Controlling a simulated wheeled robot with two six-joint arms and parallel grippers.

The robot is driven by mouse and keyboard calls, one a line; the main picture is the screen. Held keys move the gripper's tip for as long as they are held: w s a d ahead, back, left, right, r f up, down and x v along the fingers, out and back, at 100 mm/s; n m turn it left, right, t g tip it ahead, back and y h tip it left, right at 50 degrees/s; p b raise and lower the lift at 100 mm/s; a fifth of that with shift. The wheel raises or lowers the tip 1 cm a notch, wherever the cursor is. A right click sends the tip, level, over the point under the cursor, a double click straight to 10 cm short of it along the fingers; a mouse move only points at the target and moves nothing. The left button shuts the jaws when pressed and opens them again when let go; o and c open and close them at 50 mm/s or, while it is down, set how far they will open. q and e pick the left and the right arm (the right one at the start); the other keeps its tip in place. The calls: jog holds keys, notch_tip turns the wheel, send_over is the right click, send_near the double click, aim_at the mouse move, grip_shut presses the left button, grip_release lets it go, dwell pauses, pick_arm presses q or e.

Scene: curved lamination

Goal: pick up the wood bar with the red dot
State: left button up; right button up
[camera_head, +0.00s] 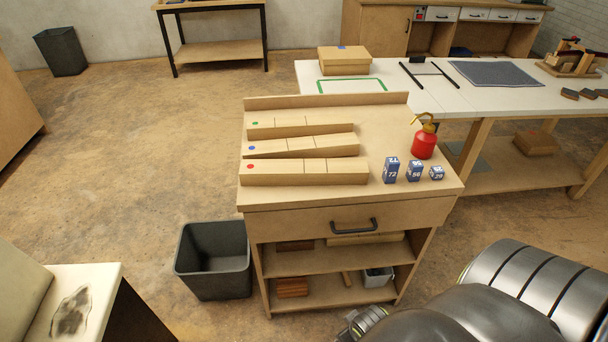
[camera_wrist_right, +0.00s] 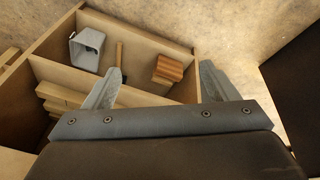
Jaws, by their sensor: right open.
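The wood bar with the red dot (camera_head: 304,173) lies nearest the front edge on the wooden cabinet top, its red dot at the left end. The bar with the blue dot (camera_head: 301,147) and the bar with the green dot (camera_head: 303,129) lie behind it. My right gripper (camera_wrist_right: 160,82) is open and empty in the right wrist view, facing the cabinet's lower shelves. Its fingers are apart from the bars. My right arm fills the lower right of the head view, but its fingertips do not show there. My left gripper is not in view.
A red oil can (camera_head: 424,142) and blue numbered blocks (camera_head: 391,170) stand right of the bars. The cabinet (camera_head: 420,191) has a drawer handle (camera_head: 353,226) in front. A dark bin (camera_head: 213,260) stands left of it. A white-topped bench (camera_head: 420,98) stands behind.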

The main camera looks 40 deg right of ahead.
jog(key=w+d+r+t+h+b, duration=0.1)
jog(key=w+d+r+t+h, duration=0.15)
jog(key=w+r+t, duration=0.75)
jog(key=w+d+r+t+h, duration=0.1)
jog(key=w+d+r+t, duration=0.3)
jog(key=w+r, duration=1.25)
jog(key=w+a+r+n+g+y, duration=0.2)
jog(key=w+a+r+n+y, duration=0.3)
jog(key=r+n+y, duration=0.4)
jog(key=w+a+r+n+g+y, duration=0.1)
jog(key=w+a+r+n+y, duration=0.1)
jog(key=a+r+n+y, duration=0.65)
jog(key=m+g+h, duration=0.6)
jog(key=g+h, duration=0.3)
jog(key=g, duration=0.2)
send_near(292, 165)
jog(key=p+x, duration=0.1)
jog(key=x, duration=0.9)
jog(key=shift+s, duration=0.2)
jog(key=c, duration=1.4)
jog(key=shift+r, duration=0.1)
